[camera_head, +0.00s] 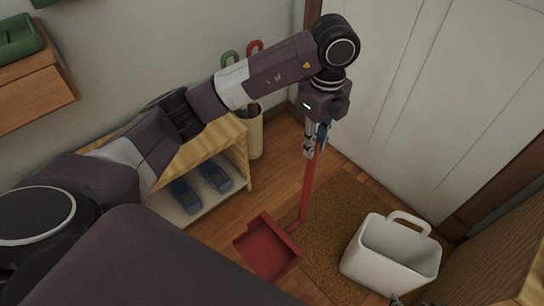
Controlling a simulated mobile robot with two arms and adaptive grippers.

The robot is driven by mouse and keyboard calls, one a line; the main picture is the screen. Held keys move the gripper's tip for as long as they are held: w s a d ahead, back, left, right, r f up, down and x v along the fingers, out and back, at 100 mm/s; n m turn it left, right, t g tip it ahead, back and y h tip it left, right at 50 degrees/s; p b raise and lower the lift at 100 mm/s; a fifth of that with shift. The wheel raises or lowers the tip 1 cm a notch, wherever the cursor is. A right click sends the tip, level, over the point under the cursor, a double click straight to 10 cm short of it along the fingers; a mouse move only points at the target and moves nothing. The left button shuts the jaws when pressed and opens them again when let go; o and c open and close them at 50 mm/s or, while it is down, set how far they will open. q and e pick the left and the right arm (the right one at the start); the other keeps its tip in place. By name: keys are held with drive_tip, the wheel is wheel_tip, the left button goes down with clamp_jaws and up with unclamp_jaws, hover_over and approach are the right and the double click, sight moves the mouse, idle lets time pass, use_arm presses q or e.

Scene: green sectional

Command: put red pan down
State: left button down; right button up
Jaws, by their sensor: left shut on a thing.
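The red pan (268,248) is a dustpan with a long upright red handle (308,187). Its scoop is low over the wooden floor, beside the left edge of the brown mat. I cannot tell whether it touches the floor. My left gripper (313,150) points down and is shut on the upper part of the handle. The gripper partly hides the handle's top. A small grey tip at the bottom edge, by the white bin, may be part of my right gripper (396,299); its jaws cannot be made out.
A white bin (372,262) with a handle stands on the brown mat (330,268) at right. A wooden shoe rack (240,160) with blue shoes (215,176) is at left. An umbrella stand (256,135) is by the wall. A white door (440,90) stands behind.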

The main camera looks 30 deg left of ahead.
use_arm(q)
drive_tip(key=b, duration=0.2)
approach(306, 189)
drive_tip(key=shift+w+a, duration=0.15)
drive_tip(key=shift+w, duration=0.5)
wheel_tip(306, 189, down, 4)
drive_tip(key=shift+f+b, duration=0.2)
drive_tip(key=shift+b, duration=0.4)
use_arm(e)
drive_tip(key=w+a+r+t+y, duration=0.2)
drive_tip(key=w+a+r+t, duration=0.3)
drive_tip(key=w+r+t, duration=0.5)
use_arm(q)
wheel_tip(306, 189, down, 4)
drive_tip(key=shift+r+b, duration=0.2)
drive_tip(key=shift+b, duration=0.25)
wheel_tip(306, 189, down, 4)
drive_tip(key=shift+r+b, duration=0.1)
drive_tip(key=shift+b, duration=0.5)
drive_tip(key=c, duration=1.9)
unclamp_jaws()
drive_tip(key=shift+o, duration=0.5)
use_arm(e)
drive_tip(key=w+a+r+t+y, duration=0.1)
drive_tip(key=w+r+t, duration=0.3)
drive_tip(key=r, duration=0.9)
drive_tip(key=shift+w+a+n+y, duration=0.15)
drive_tip(key=shift+a+n+y, duration=0.25)
drive_tip(key=shift+y, duration=0.2)
